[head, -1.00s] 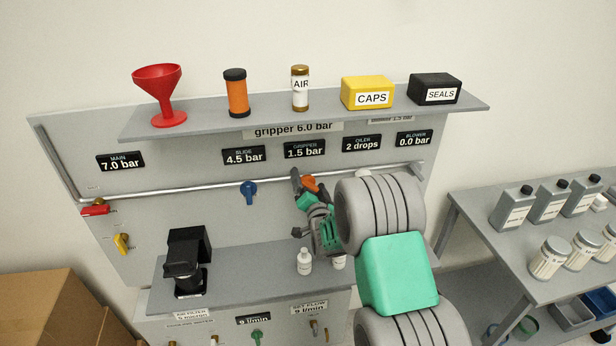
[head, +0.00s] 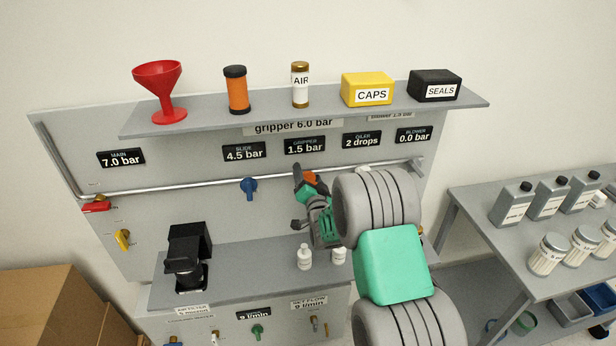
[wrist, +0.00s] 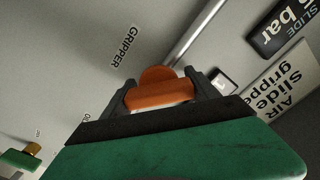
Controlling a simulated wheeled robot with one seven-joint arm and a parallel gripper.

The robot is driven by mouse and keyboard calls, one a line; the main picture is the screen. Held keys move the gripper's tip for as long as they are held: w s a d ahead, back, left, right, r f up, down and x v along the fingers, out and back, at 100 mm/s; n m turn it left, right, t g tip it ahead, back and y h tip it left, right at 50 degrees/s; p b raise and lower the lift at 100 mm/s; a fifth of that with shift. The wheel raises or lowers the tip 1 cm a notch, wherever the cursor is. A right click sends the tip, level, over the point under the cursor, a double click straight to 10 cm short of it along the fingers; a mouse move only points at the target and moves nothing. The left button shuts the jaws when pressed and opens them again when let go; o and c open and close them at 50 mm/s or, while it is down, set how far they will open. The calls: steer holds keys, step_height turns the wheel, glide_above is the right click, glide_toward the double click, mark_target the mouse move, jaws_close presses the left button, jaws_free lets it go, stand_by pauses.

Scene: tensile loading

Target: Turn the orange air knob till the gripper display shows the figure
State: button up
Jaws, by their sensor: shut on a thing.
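The orange air knob (wrist: 158,92) sits between the two dark fingers of my gripper (wrist: 162,95) in the wrist view, next to a panel label reading GRIPPER (wrist: 125,46). The fingers are shut on it. In the head view, a bit of the orange knob (head: 311,178) shows at the tip of my gripper (head: 305,180), partly hidden by the gripper itself. The gripper display (head: 304,146) above it reads 1.5 bar. A placard (head: 292,127) under the shelf reads gripper 6.0 bar; its top edge is hidden by the shelf.
A blue knob (head: 249,188) is on the panel left of my gripper. A silver pipe (head: 200,189) runs across the panel. Small white bottles (head: 304,257) and a black device (head: 187,258) stand on the lower ledge. The SLIDE display (head: 244,152) reads 4.5 bar.

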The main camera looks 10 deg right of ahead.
steer(key=shift+c, duration=1.1)
steer(key=shift+f+n+b, duration=0.2)
steer(key=shift+n+b, duration=0.1)
steer(key=shift+b, duration=0.4)
